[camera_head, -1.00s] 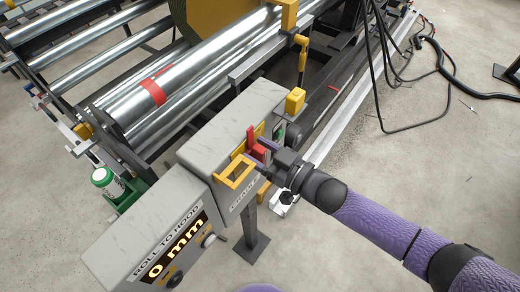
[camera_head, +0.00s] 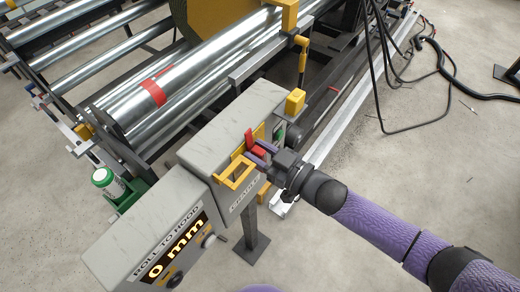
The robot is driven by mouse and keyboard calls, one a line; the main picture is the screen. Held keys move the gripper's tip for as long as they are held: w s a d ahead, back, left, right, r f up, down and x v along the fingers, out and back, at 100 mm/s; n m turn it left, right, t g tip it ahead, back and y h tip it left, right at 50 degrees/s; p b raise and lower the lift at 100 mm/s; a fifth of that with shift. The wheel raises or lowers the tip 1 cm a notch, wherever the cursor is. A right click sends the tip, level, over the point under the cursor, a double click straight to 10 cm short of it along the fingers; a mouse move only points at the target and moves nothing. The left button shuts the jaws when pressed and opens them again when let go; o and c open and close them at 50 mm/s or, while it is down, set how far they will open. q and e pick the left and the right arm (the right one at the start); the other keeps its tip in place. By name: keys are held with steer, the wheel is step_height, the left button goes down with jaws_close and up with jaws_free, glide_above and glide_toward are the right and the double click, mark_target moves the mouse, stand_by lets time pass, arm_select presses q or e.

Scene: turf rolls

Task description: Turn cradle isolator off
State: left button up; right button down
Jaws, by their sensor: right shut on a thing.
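The cradle isolator is a grey box (camera_head: 238,115) on a post, with a label partly reading "CRADLE" on its front lower edge. Its red handle (camera_head: 250,138) sits on a yellow plate on the box's right-hand face and leans to the upper left. My right gripper (camera_head: 262,151) comes in from the right and is shut on the red handle. The fingers hide part of the handle. A yellow bracket (camera_head: 236,175) stands out just left of the gripper. My left gripper is not in view.
A grey display box (camera_head: 140,245) reading "ROLL TO HOOD 0 mm" is at lower left. Shiny metal rollers (camera_head: 185,80) lie behind the isolator. A green-and-white canister (camera_head: 108,181) stands at left. Black cables (camera_head: 385,95) hang at upper right. The floor at right is mostly clear.

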steer(key=shift+s+f+n, duration=0.25)
steer(key=shift+f+n, duration=0.15)
steer(key=shift+n, duration=0.2)
steer(key=n, duration=0.2)
steer(key=s+n, duration=0.1)
steer(key=n, duration=0.2)
steer(key=a+f+n, duration=0.1)
steer(key=n, duration=0.1)
steer(key=shift+s, duration=0.15)
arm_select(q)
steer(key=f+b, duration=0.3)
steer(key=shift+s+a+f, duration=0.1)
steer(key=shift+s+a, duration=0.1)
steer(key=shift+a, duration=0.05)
arm_select(e)
steer(key=n, duration=0.3)
steer(key=f+n, duration=0.1)
steer(key=n, duration=0.4)
steer(key=shift+s+a+f+n, duration=0.2)
steer(key=shift+f+n, duration=0.05)
steer(key=shift+n, duration=0.15)
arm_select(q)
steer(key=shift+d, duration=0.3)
arm_select(e)
steer(key=shift+r, duration=0.1)
